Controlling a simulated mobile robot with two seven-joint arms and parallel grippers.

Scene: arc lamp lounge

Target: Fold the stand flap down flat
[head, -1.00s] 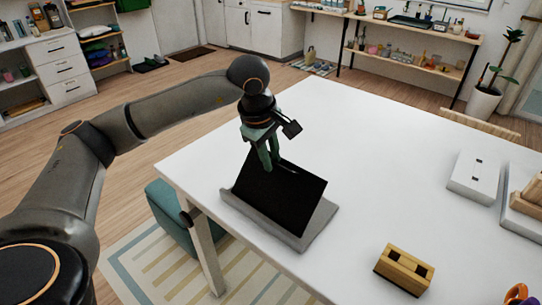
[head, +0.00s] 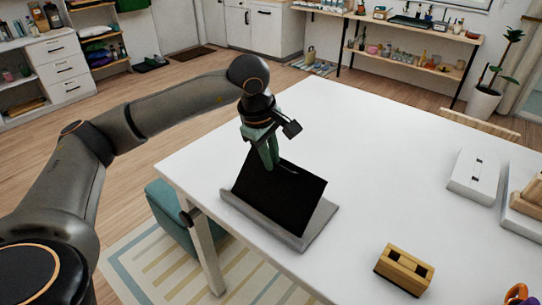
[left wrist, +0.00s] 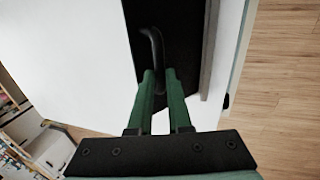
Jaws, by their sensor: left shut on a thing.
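The stand has a grey base (head: 287,235) near the table's left front edge, and a black flap (head: 279,200) stands tilted up from it. My left gripper (head: 270,158) is at the flap's upper edge, pointing down. In the left wrist view its green fingers (left wrist: 160,84) are shut on a dark curved bar (left wrist: 153,48) at the black flap (left wrist: 173,30). How the bar joins the flap is not clear. The flap's far side is hidden in the head view. My right gripper is not in view.
A wooden block with dark holes (head: 404,269) lies right of the stand. A white box (head: 473,176) and a tray with wooden pieces (head: 527,200) are at the table's right. The white table (head: 365,160) is clear between them. A teal stool (head: 172,215) stands below.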

